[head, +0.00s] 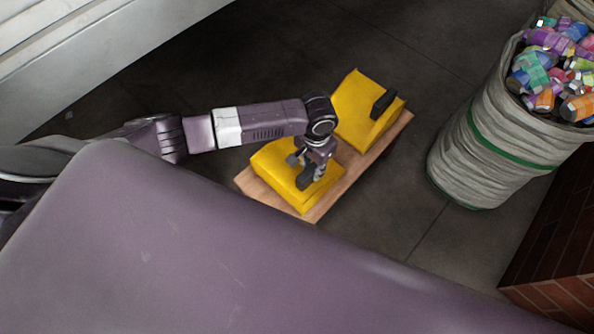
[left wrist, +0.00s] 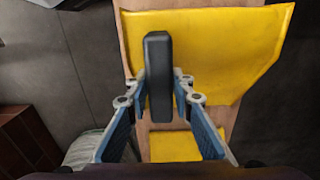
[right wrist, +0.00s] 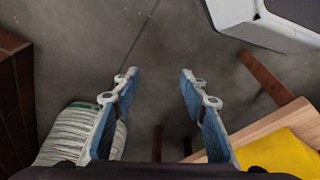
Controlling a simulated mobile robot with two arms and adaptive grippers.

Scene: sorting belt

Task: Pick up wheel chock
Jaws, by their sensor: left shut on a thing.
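Two yellow wheel chocks with black handles sit on a wooden board in the head view. The near wheel chock (head: 275,172) is under my left gripper (head: 307,171); the far wheel chock (head: 356,108) is apart from it. The left gripper is shut on the near chock's black handle, which stands between the fingers in the left wrist view (left wrist: 158,75). That chock's yellow body (left wrist: 225,45) still appears to rest on the board. My right gripper (right wrist: 162,82) is open and empty above the floor.
The wooden board (head: 388,137) looks like a low bench, with legs showing in the right wrist view. A ribbed bin (head: 470,150) full of crushed cans stands at right. A brick block (head: 560,250) is at lower right. Grey floor lies between.

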